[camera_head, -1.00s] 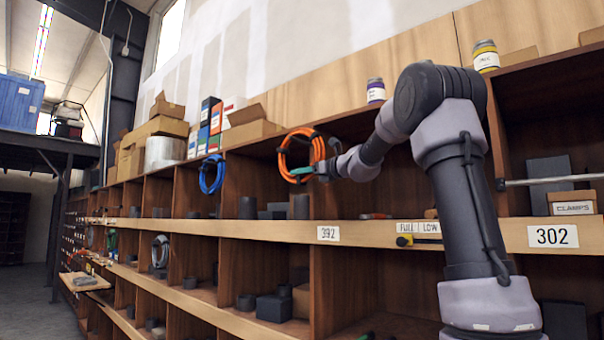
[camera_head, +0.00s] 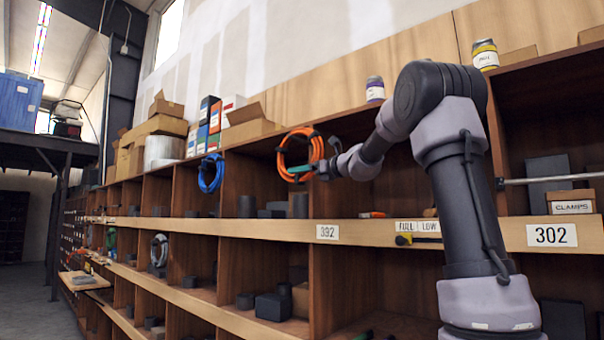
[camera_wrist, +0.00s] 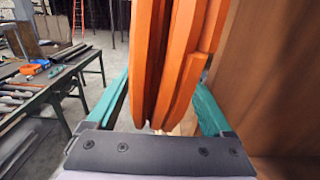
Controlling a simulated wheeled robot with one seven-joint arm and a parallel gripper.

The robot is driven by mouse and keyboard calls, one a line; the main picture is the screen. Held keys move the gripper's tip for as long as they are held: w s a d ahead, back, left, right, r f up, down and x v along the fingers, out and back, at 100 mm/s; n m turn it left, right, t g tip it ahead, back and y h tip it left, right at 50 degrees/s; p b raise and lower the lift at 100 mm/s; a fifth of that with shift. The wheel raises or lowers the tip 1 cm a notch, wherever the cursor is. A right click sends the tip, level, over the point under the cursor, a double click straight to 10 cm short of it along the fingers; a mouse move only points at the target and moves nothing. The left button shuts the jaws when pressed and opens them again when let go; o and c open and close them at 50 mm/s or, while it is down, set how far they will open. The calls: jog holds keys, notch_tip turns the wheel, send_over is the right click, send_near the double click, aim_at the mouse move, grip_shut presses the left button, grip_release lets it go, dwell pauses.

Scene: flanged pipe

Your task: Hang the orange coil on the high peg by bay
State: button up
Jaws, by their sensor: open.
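The orange coil (camera_head: 284,155) hangs upright at the front of the upper shelf bay above the 392 label, with dark bands around it. What it hangs from is hidden. My gripper (camera_head: 303,170) is at the coil's lower right side. In the wrist view the orange coil (camera_wrist: 178,60) stands between the two teal fingers of my gripper (camera_wrist: 155,105). The fingers are apart on either side of it, with a visible gap at the left. The high peg named in the task cannot be made out.
A blue coil (camera_head: 211,173) hangs in the bay to the left. The wooden shelf edge (camera_head: 375,232) runs below my forearm. In the wrist view a wooden panel (camera_wrist: 285,80) is close on the right, and a workbench (camera_wrist: 45,85) with tools stands at left.

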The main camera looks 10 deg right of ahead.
jog(key=v, duration=1)
jog(key=shift+s, duration=0.25)
jog(key=shift+d, duration=0.2)
